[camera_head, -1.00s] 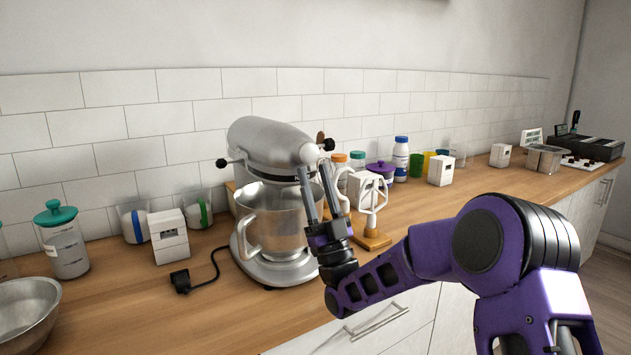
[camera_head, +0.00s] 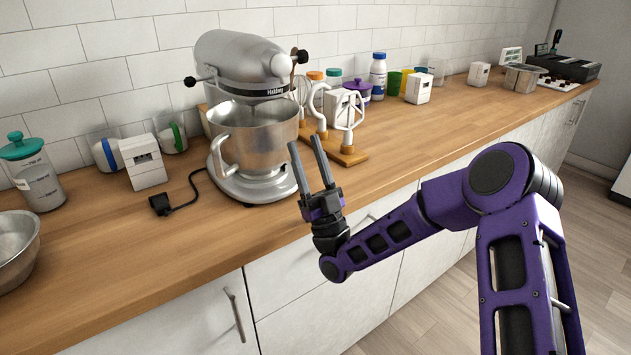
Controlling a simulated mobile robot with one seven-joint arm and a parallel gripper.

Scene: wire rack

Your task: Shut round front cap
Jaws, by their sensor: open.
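The silver stand mixer (camera_head: 240,62) stands on the wooden counter with its head level over the steel bowl (camera_head: 255,140). The front end of its head faces right. A small brownish round part (camera_head: 294,53) and a black knob (camera_head: 302,57) show at that end. I cannot tell whether the brownish part is the cap, or how far it is swung. My gripper (camera_head: 305,140) is open and empty, fingers pointing up. It shows below and right of the mixer's head, apart from it, in front of the bowl's right side and the counter.
A wooden stand (camera_head: 345,155) with white mixer attachments is just right of the bowl. A black plug (camera_head: 160,204) and cord lie at left. A steel bowl (camera_head: 15,245) sits at the left edge. Jars and cups line the wall. The front counter is clear.

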